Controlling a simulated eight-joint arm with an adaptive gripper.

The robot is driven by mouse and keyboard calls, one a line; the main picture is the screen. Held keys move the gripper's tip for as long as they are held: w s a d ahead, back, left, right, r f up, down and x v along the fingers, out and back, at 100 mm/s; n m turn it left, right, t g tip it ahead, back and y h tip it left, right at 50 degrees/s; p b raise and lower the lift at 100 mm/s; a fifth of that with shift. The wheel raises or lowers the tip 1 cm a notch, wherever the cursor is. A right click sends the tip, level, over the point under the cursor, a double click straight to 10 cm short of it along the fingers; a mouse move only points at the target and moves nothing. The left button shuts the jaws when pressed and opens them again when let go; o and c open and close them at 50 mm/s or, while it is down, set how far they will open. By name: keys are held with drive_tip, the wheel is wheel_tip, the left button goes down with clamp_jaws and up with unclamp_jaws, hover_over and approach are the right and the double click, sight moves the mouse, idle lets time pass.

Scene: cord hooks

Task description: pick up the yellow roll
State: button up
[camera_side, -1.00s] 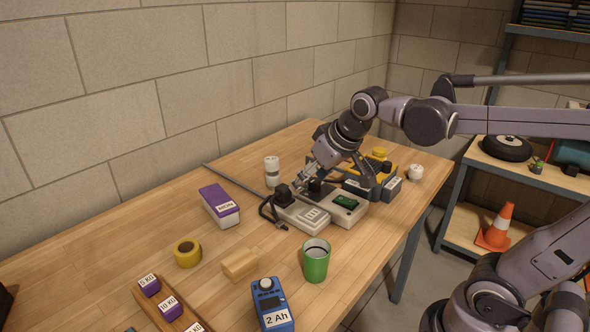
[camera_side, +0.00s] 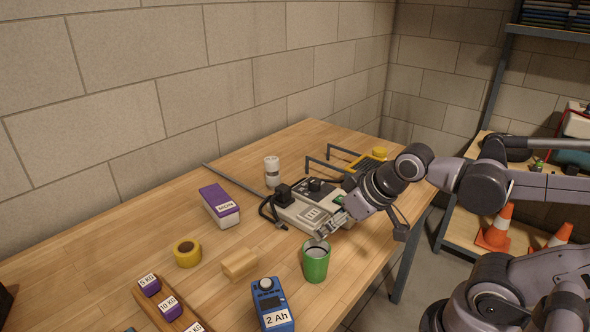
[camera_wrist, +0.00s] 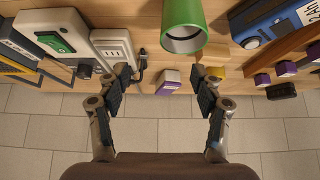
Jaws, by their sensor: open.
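The yellow roll (camera_side: 187,253) lies flat on the wooden table in the side view, left of the wood block (camera_side: 240,264) and below the purple box. Its dark centre hole faces up. My gripper (camera_side: 324,232) is open and empty, above and just behind the green cup, well to the right of the roll. In the wrist view my gripper (camera_wrist: 163,78) has its two fingers wide apart. A small yellow patch beside the right finger there looks like the roll (camera_wrist: 221,71), partly hidden.
The green cup (camera_side: 316,261) stands close to my gripper. A blue device (camera_side: 272,305) is in front. A purple box (camera_side: 220,205), a white cylinder (camera_side: 272,171) and a grey socket unit (camera_side: 304,212) stand farther back. A wooden rack (camera_side: 160,306) holds purple weights.

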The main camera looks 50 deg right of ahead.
idle(0.4)
drive_tip(key=o, duration=0.4)
drive_tip(key=shift+c, duration=0.2)
drive_tip(key=w+a+r+n+g, duration=0.2)
drive_tip(key=w+a+r+n, duration=0.1)
drive_tip(key=w+r+n, duration=0.3)
drive_tip(key=n+g, duration=0.5)
drive_tip(key=n, duration=1)
hover_over(186, 249)
drive_tip(key=s+a, duration=0.1)
drive_tip(key=s, duration=0.1)
wheel_tip(186, 249, down, 8)
drive_tip(key=shift+d+f, duration=0.15)
drive_tip(key=shift+f, duration=4.65)
